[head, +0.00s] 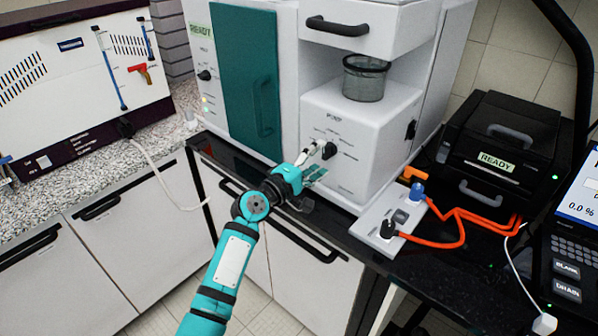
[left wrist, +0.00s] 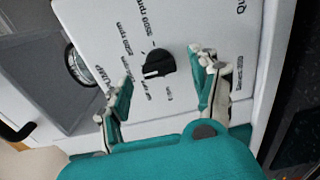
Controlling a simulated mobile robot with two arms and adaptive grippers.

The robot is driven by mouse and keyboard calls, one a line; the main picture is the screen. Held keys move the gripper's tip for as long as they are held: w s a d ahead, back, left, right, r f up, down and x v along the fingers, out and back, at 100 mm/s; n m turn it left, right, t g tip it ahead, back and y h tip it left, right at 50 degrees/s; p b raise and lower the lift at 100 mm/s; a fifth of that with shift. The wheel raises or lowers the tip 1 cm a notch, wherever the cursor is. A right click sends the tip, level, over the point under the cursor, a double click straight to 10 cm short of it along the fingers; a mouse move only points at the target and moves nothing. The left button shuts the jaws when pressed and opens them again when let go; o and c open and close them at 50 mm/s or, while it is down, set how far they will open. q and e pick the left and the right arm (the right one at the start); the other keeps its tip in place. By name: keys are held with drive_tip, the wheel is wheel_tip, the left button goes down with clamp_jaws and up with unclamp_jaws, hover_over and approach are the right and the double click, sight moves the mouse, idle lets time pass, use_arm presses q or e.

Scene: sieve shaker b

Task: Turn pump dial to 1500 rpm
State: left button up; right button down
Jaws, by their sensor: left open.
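The pump dial (head: 329,151) is a black knob on the front of the white machine. In the left wrist view the dial (left wrist: 158,62) is surrounded by printed markings, some with rpm figures that are hard to read. A white mark on it faces the lower left of that picture. My left gripper (head: 318,160) is at the panel in front of the dial. In the left wrist view my left gripper (left wrist: 162,84) is open, its fingers to either side below the dial, with gaps to it. My right gripper is not in view.
A mesh cup (head: 366,80) sits in the machine above the panel. A teal door (head: 247,85) is to its left.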

use_arm(q)
drive_tip(key=v, duration=0.9)
drive_tip(key=shift+s+a, duration=0.1)
drive_tip(key=s+a+f+m+g+y, duration=0.1)
drive_tip(key=s+a+f+y, duration=0.1)
drive_tip(key=f, duration=0.8)
drive_tip(key=s+a+f+m+g+y, duration=0.1)
drive_tip(key=s+a+f+g+y, duration=0.1)
drive_tip(key=f, duration=0.9)
drive_tip(key=s+a+f+g+y, duration=0.1)
drive_tip(key=s+f+y, duration=0.15)
drive_tip(key=f, duration=0.75)
drive_tip(key=s+a+f+m+g+y, duration=0.1)
drive_tip(key=s+a+f+m+g, duration=0.15)
drive_tip(key=s+f, duration=0.6)
drive_tip(key=s+a+f+m+g+y, duration=0.1)
drive_tip(key=s+a+f+m+g, duration=0.15)
drive_tip(key=s+f, duration=0.65)
drive_tip(key=s+a+f+m+g, duration=0.1)
drive_tip(key=s+f, duration=0.3)
drive_tip(key=s, duration=0.6)
drive_tip(key=s+a+f+m+g+y, duration=0.1)
drive_tip(key=s+f, duration=0.4)
drive_tip(key=s, duration=0.5)
drive_tip(key=s+a+f+m+g+y, duration=0.1)
drive_tip(key=s+a+f+m, duration=0.3)
drive_tip(key=s, duration=0.6)
drive_tip(key=shift+a+f+g, duration=0.25)
drive_tip(key=shift+a+g, duration=0.05)
drive_tip(key=shift+g, duration=0.5)
